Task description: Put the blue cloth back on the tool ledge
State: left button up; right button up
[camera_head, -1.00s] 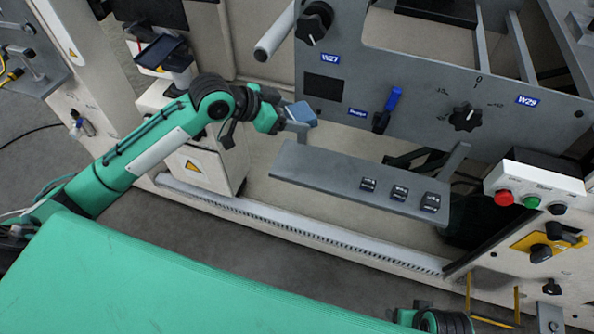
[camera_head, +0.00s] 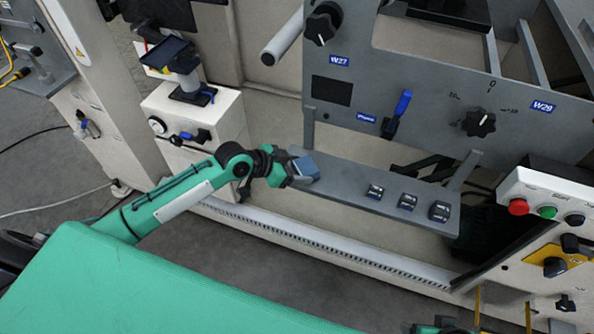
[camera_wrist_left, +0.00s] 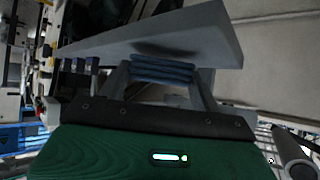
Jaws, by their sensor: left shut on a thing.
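The blue cloth (camera_head: 307,168) is a small folded pad, held between the fingertips of my left gripper (camera_head: 296,170) at the left end of the tool ledge. It also shows in the left wrist view (camera_wrist_left: 163,70), pinched between both fingers. The tool ledge (camera_head: 335,185) is a long grey shelf below the grey panel. In the wrist view the ledge (camera_wrist_left: 205,35) lies just beyond the cloth, with a dark shadow close to it. I cannot tell whether the cloth touches the ledge. My right gripper is not clearly visible; only a bit of that arm shows at the bottom edge.
Several small dark blocks (camera_head: 408,202) sit on the right half of the ledge; its left half is bare. A blue-handled lever (camera_head: 398,113) and a black knob (camera_head: 478,122) are on the panel above. A button box (camera_head: 545,200) stands at the right.

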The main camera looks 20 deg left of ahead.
pick_arm(q)
jog(key=shift+f, duration=0.5)
pick_arm(e)
jog(key=shift+s+r, duration=0.1)
jog(key=shift+r, duration=0.2)
pick_arm(q)
jog(key=shift+f, duration=0.15)
jog(key=o, duration=1.1)
jog(key=shift+c, duration=0.2)
